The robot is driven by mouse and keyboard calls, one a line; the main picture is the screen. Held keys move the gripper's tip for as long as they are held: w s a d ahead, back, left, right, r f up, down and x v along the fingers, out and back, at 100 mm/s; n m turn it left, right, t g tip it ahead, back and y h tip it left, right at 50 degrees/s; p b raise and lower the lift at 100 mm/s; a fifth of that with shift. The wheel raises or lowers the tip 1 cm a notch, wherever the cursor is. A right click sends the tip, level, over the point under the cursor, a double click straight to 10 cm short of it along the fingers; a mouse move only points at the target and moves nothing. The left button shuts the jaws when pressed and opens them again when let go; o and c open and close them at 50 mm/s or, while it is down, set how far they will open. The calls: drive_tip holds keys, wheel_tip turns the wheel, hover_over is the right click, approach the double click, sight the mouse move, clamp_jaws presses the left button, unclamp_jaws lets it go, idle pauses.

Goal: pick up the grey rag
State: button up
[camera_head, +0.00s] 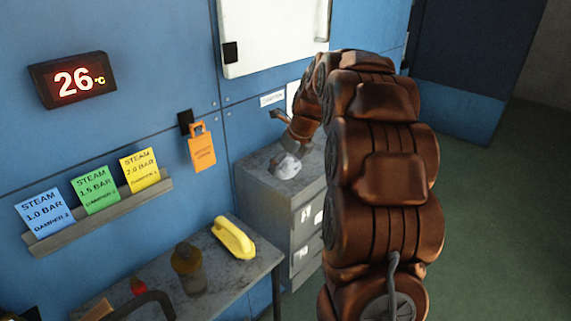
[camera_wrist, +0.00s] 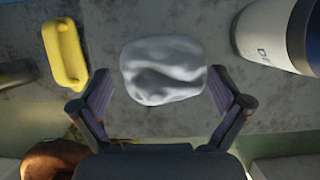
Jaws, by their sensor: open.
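The grey rag (camera_wrist: 163,70) is a crumpled, rounded, pale grey bundle on a worn grey surface. In the head view the rag (camera_head: 288,167) lies on top of a grey drawer cabinet (camera_head: 252,184). My gripper (camera_wrist: 160,80) is open, with one finger on each side of the rag's near part in the wrist view. Gaps show between the fingers and the cloth, though its right edge looks close to the right finger. In the head view my gripper (camera_head: 296,148) is just above the rag and partly covers it.
In the wrist view a yellow handle-shaped thing (camera_wrist: 66,55) lies left of the rag, and a white, dark-banded cylinder (camera_wrist: 270,36) is at the right. In the head view a bench (camera_head: 225,285) holds a yellow handle-shaped thing (camera_head: 233,238) and a jar (camera_head: 188,269). A blue wall (camera_head: 150,50) stands behind.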

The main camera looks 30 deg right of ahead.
sight(286, 163)
drive_tip(key=c, duration=0.8)
drive_tip(key=shift+r, duration=0.2)
drive_tip(key=shift+w+d+r+b, duration=0.1)
drive_tip(key=shift+r+b, duration=0.25)
drive_tip(key=shift+r, duration=0.2)
drive_tip(key=shift+r+b, duration=0.35)
drive_tip(key=shift+r, duration=0.75)
drive_tip(key=s+a+b, duration=0.1)
drive_tip(key=s+a, duration=0.2)
drive_tip(key=s, duration=0.1)
drive_tip(key=s+a+r+b, duration=0.1)
drive_tip(key=s+a, duration=0.3)
drive_tip(key=s+a+b, duration=0.1)
drive_tip(key=s+a, duration=0.2)
drive_tip(key=s, duration=0.1)
drive_tip(key=shift+s+a+r, duration=0.15)
drive_tip(key=shift+a+r, duration=0.05)
drive_tip(key=shift+a, duration=0.1)
